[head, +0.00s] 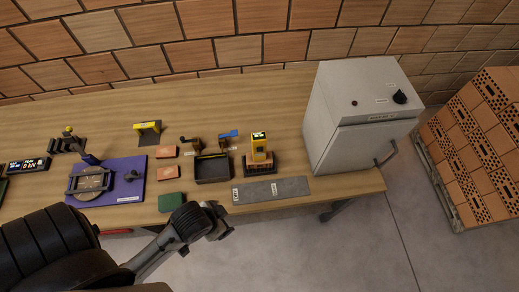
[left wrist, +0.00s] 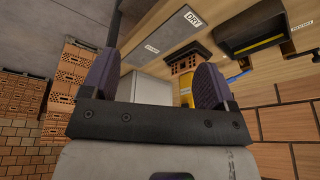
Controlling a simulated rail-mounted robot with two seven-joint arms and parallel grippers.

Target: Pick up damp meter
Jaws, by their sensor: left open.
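The damp meter (head: 259,147) is a yellow handheld device with a lit display on top, upright at a reddish-brown brick block (head: 262,168) on the wooden bench. I cannot tell whether it rests on the brick or just behind it. In the left wrist view part of the yellow meter (left wrist: 187,90) shows beside the right finger, which hides some of it. My left gripper (head: 216,220) is in front of the bench edge, left of and nearer than the meter. Its two fingers (left wrist: 156,80) are spread with nothing between them. My right gripper is not in view.
A grey strip with white labels (head: 270,190) lies before the meter. A black tray (head: 212,168) stands to its left, a grey oven-like cabinet (head: 362,115) to its right. A purple board (head: 110,182) lies further left. Stacked bricks (head: 480,145) stand on the floor at right.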

